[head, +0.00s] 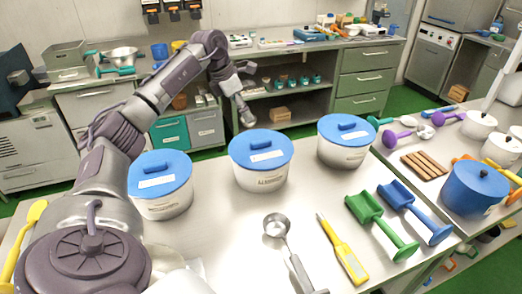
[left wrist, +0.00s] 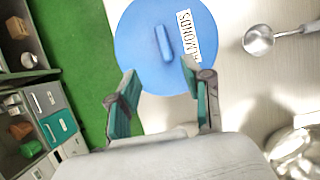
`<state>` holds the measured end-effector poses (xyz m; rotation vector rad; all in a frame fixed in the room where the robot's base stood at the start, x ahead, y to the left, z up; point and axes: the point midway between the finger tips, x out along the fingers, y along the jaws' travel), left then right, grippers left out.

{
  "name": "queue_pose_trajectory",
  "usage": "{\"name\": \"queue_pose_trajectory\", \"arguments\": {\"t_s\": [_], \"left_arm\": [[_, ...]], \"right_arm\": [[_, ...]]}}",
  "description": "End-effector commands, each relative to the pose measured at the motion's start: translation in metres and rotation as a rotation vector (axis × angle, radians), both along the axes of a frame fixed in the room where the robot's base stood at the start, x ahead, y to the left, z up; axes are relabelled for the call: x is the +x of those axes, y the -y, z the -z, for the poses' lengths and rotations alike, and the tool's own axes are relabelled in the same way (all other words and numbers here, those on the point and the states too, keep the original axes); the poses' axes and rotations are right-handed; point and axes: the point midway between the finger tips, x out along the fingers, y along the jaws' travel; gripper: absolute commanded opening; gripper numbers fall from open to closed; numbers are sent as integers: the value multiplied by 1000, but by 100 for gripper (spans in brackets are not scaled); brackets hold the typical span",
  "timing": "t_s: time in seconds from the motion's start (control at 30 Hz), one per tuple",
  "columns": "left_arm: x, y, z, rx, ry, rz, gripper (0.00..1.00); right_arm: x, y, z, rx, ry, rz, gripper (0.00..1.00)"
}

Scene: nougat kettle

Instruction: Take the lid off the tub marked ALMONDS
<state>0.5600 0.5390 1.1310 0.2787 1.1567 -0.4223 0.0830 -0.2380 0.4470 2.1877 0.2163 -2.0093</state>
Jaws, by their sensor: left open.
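The tub marked ALMONDS (head: 258,180) is the middle of three white tubs on the near table. Its round blue lid (head: 261,147) is on, with a raised bar handle and a white label. My left gripper (head: 246,117) is above and behind this tub in the head view. In the left wrist view the gripper (left wrist: 160,70) is open and empty, its teal-padded fingers apart with the handle ahead of the gap. My right gripper does not show.
Similar blue-lidded tubs stand left (head: 162,190) and right (head: 343,145). A metal ladle (head: 277,226), a yellow tool (head: 342,248), and green (head: 380,225) and blue (head: 415,212) scoops lie in front. A blue pot (head: 474,190) stands at the right.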

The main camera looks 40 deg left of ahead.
Motion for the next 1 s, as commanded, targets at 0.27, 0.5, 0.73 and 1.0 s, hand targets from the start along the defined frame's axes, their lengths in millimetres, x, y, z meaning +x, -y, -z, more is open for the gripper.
{"name": "queue_pose_trajectory", "arguments": {"t_s": [0.27,0.5,0.73,1.0], "left_arm": [[18,11,48,-3,-4,1,50],[25,14,69,-1,0,0,50],[33,23,94,-4,-4,1,50],[41,25,117,0,1,0,50]], "right_arm": [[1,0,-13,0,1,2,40],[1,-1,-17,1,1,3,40],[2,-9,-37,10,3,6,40],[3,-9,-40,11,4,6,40]]}}
